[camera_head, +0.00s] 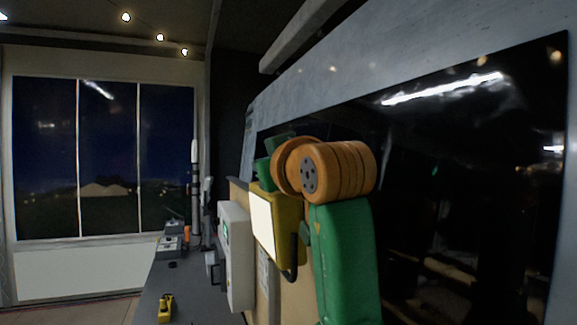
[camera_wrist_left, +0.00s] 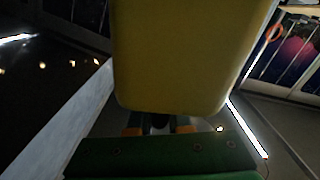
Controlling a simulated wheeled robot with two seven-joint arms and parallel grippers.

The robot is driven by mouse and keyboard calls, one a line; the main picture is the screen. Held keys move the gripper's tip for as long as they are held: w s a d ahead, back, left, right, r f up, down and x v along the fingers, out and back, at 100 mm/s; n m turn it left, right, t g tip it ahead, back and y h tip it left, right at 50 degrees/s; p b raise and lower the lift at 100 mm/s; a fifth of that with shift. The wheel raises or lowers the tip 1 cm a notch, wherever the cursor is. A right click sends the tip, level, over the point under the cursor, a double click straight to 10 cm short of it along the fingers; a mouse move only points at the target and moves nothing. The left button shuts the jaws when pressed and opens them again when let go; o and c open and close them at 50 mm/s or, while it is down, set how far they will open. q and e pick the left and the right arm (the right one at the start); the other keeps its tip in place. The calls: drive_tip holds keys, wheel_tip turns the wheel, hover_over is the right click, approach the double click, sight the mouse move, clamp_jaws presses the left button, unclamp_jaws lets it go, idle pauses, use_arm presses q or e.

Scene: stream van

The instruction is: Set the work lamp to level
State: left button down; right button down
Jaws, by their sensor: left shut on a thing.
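The work lamp (camera_head: 283,240) is a yellow box with a bright white face and a black bracket at its lower right. In the head view it stands in front of the tan panel, and its face looks slightly tilted. My green and orange left arm bends behind and beside it. My left gripper is mostly hidden by the lamp in the head view. In the left wrist view the yellow housing (camera_wrist_left: 175,55) fills the upper middle, right against my left gripper (camera_wrist_left: 160,127). The gripper is shut on the lamp, with the contact largely hidden. My right gripper is not in view.
A white box (camera_head: 236,255) is mounted just left of the lamp. A grey counter (camera_head: 185,285) runs along below, with a small yellow object (camera_head: 166,306) and a rocket model (camera_head: 195,190). A large dark glossy panel (camera_head: 470,190) is close on the right.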

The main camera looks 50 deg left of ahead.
use_arm(q)
drive_tip(key=shift+w, duration=0.15)
drive_tip(key=shift+w+d, duration=0.1)
drive_tip(key=shift+w, duration=0.05)
idle(0.4)
